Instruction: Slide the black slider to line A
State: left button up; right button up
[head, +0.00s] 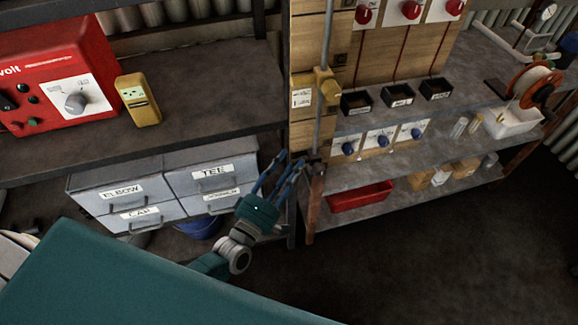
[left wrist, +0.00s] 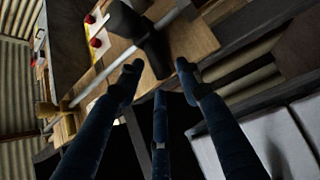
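The black slider (left wrist: 140,35) is a dark block with a handle, on a pale rod in the left wrist view. In the head view its dark shape (head: 315,159) shows low on the upright rod (head: 325,40), partly unclear behind my fingertips. My left gripper (head: 289,161) has its fingers spread and points at the slider. In the left wrist view its fingertips (left wrist: 158,75) are just short of the slider; I cannot tell whether they touch. A small white label (head: 301,98) is on the wooden post; I cannot make out line A. My right gripper is not in view.
A yellow block (head: 325,86) sits higher on the rod. Grey labelled drawers (head: 165,190) are left of my gripper, under a shelf with a red welder (head: 60,75) and a yellow meter (head: 137,99). A red tray (head: 360,196) lies on the lower right shelf.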

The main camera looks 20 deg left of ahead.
pick_arm(q)
jog(key=shift+s+d, duration=0.1)
jog(key=shift+s, duration=0.05)
jog(key=v, duration=1.1)
jog(key=shift+s, duration=0.35)
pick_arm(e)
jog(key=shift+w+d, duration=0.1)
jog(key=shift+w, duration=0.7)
pick_arm(q)
jog(key=shift+f, duration=0.1)
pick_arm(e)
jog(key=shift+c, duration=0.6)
